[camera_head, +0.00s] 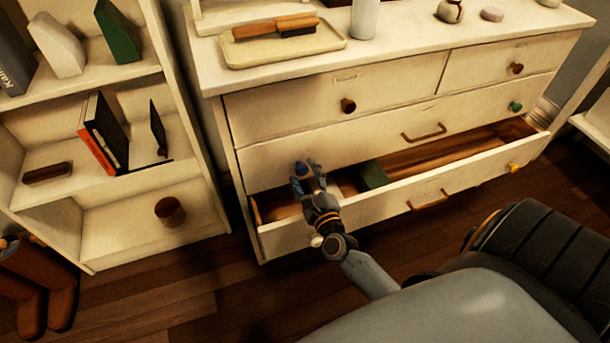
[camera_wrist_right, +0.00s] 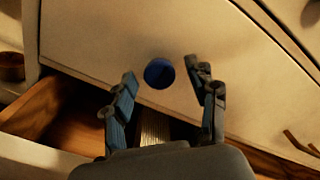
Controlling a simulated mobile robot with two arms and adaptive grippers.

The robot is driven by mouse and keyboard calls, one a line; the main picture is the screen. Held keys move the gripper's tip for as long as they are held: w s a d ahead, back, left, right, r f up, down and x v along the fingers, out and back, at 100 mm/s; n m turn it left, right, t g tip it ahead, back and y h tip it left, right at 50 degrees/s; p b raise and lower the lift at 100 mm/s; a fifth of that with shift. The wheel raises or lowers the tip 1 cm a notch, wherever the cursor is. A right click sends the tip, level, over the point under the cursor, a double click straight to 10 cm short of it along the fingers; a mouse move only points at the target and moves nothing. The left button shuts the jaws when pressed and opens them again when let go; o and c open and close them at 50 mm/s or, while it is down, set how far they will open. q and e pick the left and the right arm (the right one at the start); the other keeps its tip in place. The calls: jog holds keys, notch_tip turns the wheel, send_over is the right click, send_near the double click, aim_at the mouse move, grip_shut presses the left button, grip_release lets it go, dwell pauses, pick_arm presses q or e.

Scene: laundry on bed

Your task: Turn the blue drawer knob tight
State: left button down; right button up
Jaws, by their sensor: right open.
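The blue drawer knob (camera_head: 302,169) sits on the left part of the second-from-bottom drawer front (camera_head: 270,165) of the cream dresser. In the right wrist view the blue knob (camera_wrist_right: 159,73) is round and lies ahead of my fingers, roughly midway between them. My right gripper (camera_head: 308,177) is at the knob in the head view. In the wrist view my right gripper (camera_wrist_right: 160,82) is open, one finger on each side, with a gap to the knob. Whether the knob is loose cannot be told. My left gripper is not in view.
The bottom drawer (camera_head: 385,205) is pulled open below, with a green item (camera_head: 373,175) inside. A brown knob (camera_head: 348,106) is on the drawer above; a green knob (camera_head: 515,106) is at the right. A shelf unit (camera_head: 150,190) stands at the left.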

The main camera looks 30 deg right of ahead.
jog(key=shift+s, duration=0.1)
jog(key=shift+s+a+f, duration=0.1)
jog(key=shift+s, duration=0.25)
jog(key=v, duration=1.1)
